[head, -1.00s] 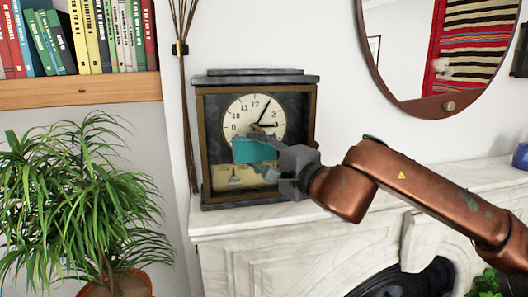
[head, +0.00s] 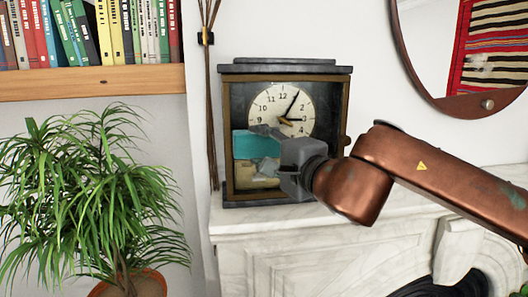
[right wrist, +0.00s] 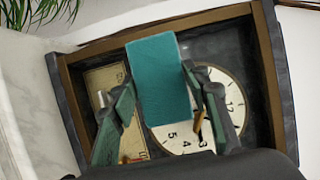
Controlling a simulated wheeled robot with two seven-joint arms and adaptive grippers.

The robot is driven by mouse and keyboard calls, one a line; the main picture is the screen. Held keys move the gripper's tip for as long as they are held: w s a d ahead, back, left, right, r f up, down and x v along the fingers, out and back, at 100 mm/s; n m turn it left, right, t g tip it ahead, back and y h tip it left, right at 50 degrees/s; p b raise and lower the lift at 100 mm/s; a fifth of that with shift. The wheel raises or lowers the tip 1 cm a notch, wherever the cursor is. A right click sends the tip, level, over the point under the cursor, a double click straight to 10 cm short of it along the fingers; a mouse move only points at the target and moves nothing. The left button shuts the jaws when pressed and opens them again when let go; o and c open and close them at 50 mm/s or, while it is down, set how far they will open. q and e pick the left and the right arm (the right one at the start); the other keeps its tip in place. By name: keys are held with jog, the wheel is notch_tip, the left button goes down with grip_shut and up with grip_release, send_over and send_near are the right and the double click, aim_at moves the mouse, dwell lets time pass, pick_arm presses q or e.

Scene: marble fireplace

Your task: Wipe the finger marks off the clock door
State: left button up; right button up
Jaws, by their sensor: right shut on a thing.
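The clock (head: 341,110) is a dark case with a brown-framed door and a cream dial (head: 297,103), upright on the marble mantel (head: 300,218). My right gripper (head: 268,140) is in front of the left lower part of the door. It is shut on a teal cloth or sponge (head: 250,145). In the right wrist view the teal piece (right wrist: 160,80) sits between the two fingers and covers part of the door between the dial and the pale lower panel (right wrist: 103,78). I cannot tell whether it touches the door. No finger marks can be made out clearly. My left gripper is not in view.
A leafy potted plant (head: 95,195) stands left of the mantel, below a shelf (head: 100,82) of books. Thin dry sticks (head: 210,110) rise just left of the clock. A round mirror (head: 430,85) hangs at the upper right. The mantel right of the clock is partly beneath my arm.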

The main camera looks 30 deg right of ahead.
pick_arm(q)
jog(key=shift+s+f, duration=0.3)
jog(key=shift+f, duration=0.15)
pick_arm(e)
jog(key=shift+w+a+f, duration=0.1)
jog(key=shift+w+a, duration=0.25)
jog(key=shift+a, duration=0.25)
pick_arm(q)
jog(key=shift+b, duration=0.3)
pick_arm(e)
jog(key=shift+a, duration=0.1)
jog(key=shift+s, duration=0.15)
pick_arm(q)
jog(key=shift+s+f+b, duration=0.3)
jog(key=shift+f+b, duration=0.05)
jog(key=shift+b, duration=0.05)
pick_arm(e)
jog(key=shift+s+a, duration=0.45)
jog(key=shift+s, duration=0.4)
jog(key=shift+s+a, duration=0.45)
jog(key=shift+s, duration=0.4)
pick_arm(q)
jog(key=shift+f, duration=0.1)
pick_arm(e)
jog(key=shift+s+a, duration=0.2)
jog(key=shift+s, duration=0.3)
jog(key=shift+s+a, duration=0.2)
jog(key=shift+s, duration=0.25)
